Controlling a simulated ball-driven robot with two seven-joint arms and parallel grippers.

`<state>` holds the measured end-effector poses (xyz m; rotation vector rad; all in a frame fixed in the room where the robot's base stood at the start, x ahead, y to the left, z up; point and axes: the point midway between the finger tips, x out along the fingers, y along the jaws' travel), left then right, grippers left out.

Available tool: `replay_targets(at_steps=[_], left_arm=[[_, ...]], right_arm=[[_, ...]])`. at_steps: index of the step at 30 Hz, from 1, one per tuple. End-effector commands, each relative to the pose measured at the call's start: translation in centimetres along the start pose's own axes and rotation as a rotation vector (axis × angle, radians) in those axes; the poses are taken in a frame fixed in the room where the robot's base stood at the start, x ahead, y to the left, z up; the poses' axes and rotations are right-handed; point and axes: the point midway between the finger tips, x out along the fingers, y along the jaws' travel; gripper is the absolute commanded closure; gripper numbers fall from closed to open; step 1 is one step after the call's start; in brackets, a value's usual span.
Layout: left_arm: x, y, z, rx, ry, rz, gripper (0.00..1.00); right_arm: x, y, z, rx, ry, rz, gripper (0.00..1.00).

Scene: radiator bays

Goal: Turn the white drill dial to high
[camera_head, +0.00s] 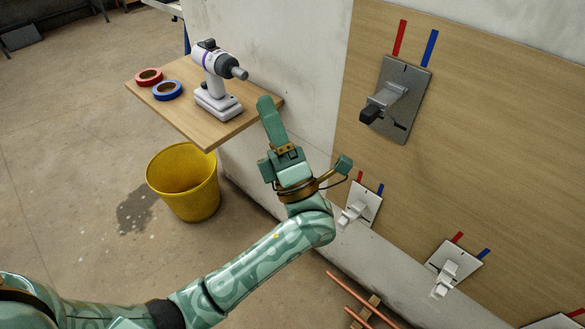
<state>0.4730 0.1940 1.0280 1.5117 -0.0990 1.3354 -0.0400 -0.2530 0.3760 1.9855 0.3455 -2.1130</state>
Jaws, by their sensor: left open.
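A white drill (213,80) with a purple stripe and a dark grey chuck stands upright on a wooden shelf (180,112). Its chuck points right. A small dark piece (208,44) sits on top of its body and may be the dial; its setting is too small to read. My left gripper (271,135) is open and empty, to the right of the drill near the shelf's right corner and apart from the drill. My right gripper is not in view.
Red tape (149,77) and blue tape (167,91) lie left of the drill. A yellow bucket (184,185) stands below the shelf. A wooden wall panel (480,130) at right carries lever switches, including a large grey one (398,105). Copper pipes (352,300) lie low.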

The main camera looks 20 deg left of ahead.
Motion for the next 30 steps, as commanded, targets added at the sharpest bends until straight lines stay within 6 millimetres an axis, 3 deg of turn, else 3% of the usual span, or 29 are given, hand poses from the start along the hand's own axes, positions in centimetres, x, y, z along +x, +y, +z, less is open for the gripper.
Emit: replay_targets(at_steps=[1, 8, 18, 30], left_arm=[[-0.1, 0.2, 0.9, 0.074, -0.081, 0.015, 0.27], [-4.4, -3.0, 3.6, 0.348, -0.429, 0.03, 0.27], [-9.6, -6.6, 4.1, 0.534, -0.713, 0.005, 0.27], [-10.8, -7.4, 4.0, 0.567, -0.767, -0.003, 0.27]], right_arm=[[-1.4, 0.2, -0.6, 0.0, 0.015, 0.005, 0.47], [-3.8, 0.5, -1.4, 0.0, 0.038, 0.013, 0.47], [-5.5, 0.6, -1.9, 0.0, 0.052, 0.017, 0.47], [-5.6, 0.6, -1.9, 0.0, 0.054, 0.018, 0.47]])
